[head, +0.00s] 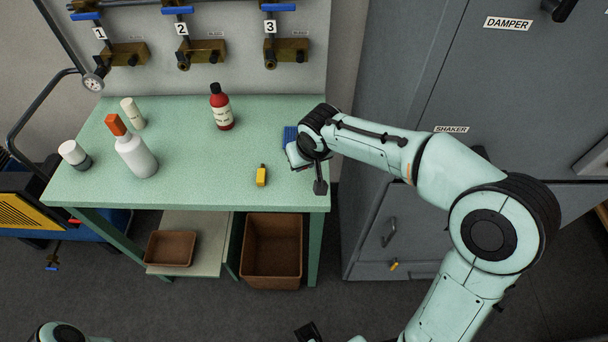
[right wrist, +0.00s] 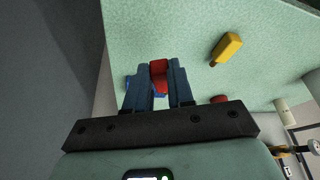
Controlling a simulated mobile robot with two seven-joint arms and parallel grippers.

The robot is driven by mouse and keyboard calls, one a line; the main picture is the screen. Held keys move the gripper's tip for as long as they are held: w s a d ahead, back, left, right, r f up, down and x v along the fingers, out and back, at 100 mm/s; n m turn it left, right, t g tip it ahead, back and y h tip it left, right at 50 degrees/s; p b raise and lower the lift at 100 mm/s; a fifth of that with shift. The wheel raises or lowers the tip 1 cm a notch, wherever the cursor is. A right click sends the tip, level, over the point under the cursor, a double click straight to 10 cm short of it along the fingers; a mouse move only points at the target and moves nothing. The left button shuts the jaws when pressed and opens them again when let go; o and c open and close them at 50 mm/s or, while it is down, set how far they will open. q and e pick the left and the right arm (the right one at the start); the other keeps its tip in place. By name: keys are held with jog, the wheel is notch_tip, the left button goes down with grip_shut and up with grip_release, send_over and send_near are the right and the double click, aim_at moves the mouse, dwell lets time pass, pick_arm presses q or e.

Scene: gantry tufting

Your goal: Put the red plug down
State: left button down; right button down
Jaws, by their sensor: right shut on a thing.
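The red plug (right wrist: 159,74) shows between the blue fingers of my right gripper (right wrist: 157,82) in the right wrist view. The gripper is shut on it. In the head view my right gripper (head: 297,157) is over the right edge of the green table (head: 195,185), and the plug is hidden there. A blue item (head: 290,137) lies on the table just behind this gripper, partly covered by it. I cannot tell whether the plug touches the table. My left gripper cannot be made out in the head view.
A yellow block (head: 261,176) lies left of my right gripper. A red bottle (head: 221,108), an orange-capped bottle (head: 135,155) and two white containers stand farther left. Numbered valves are behind, and a grey cabinet (head: 390,190) is right. The table's front middle is clear.

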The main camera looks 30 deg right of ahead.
aim_at(302, 178)
jog(key=shift+f+b, duration=0.35)
jog(key=shift+f, duration=2.15)
jog(key=shift+f, duration=0.1)
jog(key=shift+f, duration=0.1)
jog(key=c, duration=1)
grip_release()
jog(key=shift+r, duration=0.3)
jog(key=p+v, duration=0.1)
jog(key=v, duration=1)
jog(key=shift+s+r, duration=0.25)
jog(key=shift+r, duration=0.1)
